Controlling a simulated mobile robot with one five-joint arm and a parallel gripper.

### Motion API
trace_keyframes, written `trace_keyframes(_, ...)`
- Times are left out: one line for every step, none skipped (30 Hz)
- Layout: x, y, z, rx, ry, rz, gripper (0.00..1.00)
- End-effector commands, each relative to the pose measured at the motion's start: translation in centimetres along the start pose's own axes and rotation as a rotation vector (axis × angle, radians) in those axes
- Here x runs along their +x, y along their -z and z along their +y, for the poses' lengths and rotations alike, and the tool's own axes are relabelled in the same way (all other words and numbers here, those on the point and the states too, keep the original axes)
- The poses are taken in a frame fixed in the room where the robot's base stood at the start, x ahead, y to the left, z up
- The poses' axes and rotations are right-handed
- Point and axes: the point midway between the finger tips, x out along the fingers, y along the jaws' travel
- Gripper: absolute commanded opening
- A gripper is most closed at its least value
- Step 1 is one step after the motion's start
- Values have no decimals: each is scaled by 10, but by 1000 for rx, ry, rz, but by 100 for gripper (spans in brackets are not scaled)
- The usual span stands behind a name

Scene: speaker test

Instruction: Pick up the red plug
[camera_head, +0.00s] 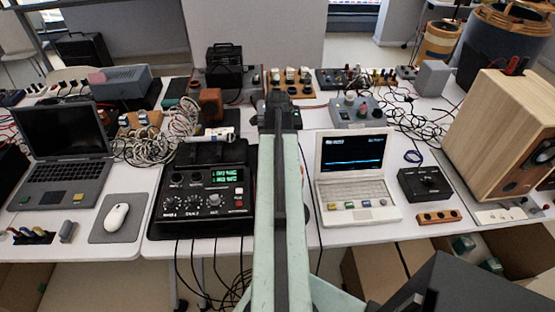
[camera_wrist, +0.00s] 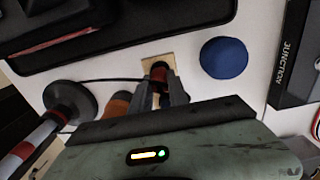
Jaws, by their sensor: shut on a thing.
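My gripper (camera_wrist: 165,88) is shut on the red plug (camera_wrist: 158,73) in the wrist view. The plug looks dark red with a dark top, and the fingers cover much of it. It is at a small beige square plate (camera_wrist: 146,66); I cannot tell whether it touches the plate. In the head view my gripper (camera_head: 278,108) is over the far part of the tables, beyond the silver laptop, and the plug cannot be made out there.
In the wrist view a blue round thing (camera_wrist: 224,58) lies right of the plug, and a black box marked JUNCTION (camera_wrist: 294,55) is farther right. A dark disc-ended thing (camera_wrist: 70,103) and an orange cylinder (camera_wrist: 116,104) are close on the left. Tangled cables (camera_head: 405,115) lie on the right table.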

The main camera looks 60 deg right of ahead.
Motion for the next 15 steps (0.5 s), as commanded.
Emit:
trace_keyframes(-4, 0, 0, 0, 0, 0, 0)
trace_keyframes(-7, 0, 0, 0, 0, 0, 0)
trace_keyframes(-12, 0, 0, 0, 0, 0, 0)
trace_keyframes(-16, 0, 0, 0, 0, 0, 0)
trace_keyframes(-21, 0, 0, 0, 0, 0, 0)
trace_keyframes(-28, 0, 0, 0, 0, 0, 0)
trace_keyframes(-34, 0, 0, 0, 0, 0, 0)
trace_keyframes(-40, 0, 0, 0, 0, 0, 0)
trace_keyframes(-49, 0, 0, 1, 0, 0, 0)
trace_keyframes(-56, 0, 0, 1, 0, 0, 0)
trace_keyframes(-63, 0, 0, 1, 0, 0, 0)
trace_keyframes(-72, 0, 0, 1, 0, 0, 0)
trace_keyframes(-78, 0, 0, 1, 0, 0, 0)
trace_keyframes(-84, 0, 0, 1, 0, 0, 0)
trace_keyframes(-91, 0, 0, 1, 0, 0, 0)
